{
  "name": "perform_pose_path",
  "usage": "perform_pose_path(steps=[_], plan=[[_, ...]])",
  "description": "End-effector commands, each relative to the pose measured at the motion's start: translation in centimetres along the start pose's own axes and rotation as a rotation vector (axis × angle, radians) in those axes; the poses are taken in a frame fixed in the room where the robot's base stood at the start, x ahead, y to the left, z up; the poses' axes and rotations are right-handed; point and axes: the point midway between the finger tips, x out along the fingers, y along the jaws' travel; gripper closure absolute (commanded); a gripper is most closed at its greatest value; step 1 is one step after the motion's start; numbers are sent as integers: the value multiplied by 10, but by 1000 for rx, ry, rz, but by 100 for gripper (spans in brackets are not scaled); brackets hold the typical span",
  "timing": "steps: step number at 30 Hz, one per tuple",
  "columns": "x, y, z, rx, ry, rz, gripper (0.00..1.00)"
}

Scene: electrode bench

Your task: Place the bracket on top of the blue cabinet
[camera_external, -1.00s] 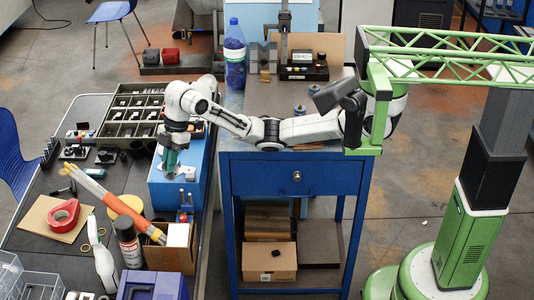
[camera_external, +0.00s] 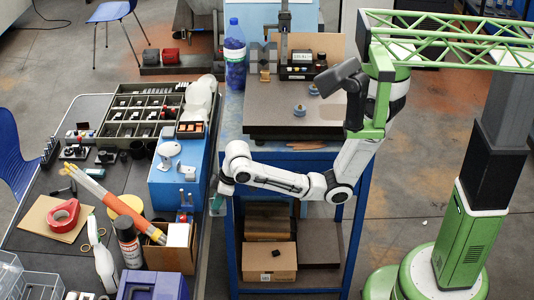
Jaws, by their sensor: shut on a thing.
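The blue cabinet (camera_external: 232,250) is a bench-like stand with a grey plate (camera_external: 270,112) on top. My gripper (camera_external: 219,201) points down at its left front, low in the gap beside the left table. It is below the level of the cabinet top. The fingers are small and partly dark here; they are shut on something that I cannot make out. I cannot identify the bracket for sure.
A blue bottle (camera_external: 235,62), a meter (camera_external: 301,66) and two small round parts (camera_external: 299,110) stand on the cabinet. On the left table, a blue box (camera_external: 165,185) carries a white piece (camera_external: 168,153). A cardboard box (camera_external: 269,262) sits underneath.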

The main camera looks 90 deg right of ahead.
Motion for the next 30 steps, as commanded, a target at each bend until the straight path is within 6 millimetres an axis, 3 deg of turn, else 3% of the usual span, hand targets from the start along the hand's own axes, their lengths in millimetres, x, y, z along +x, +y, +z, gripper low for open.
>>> perform_pose_path(steps=[1,5,15,21,26,30], plan=[[-15,11,2,28,2,10,100],[-38,43,0,50,0,28,100],[-123,127,-26,36,0,27,100],[-170,161,-37,10,5,8,100],[-187,173,-41,-4,8,-4,100],[-178,179,-46,-7,8,-6,100]])
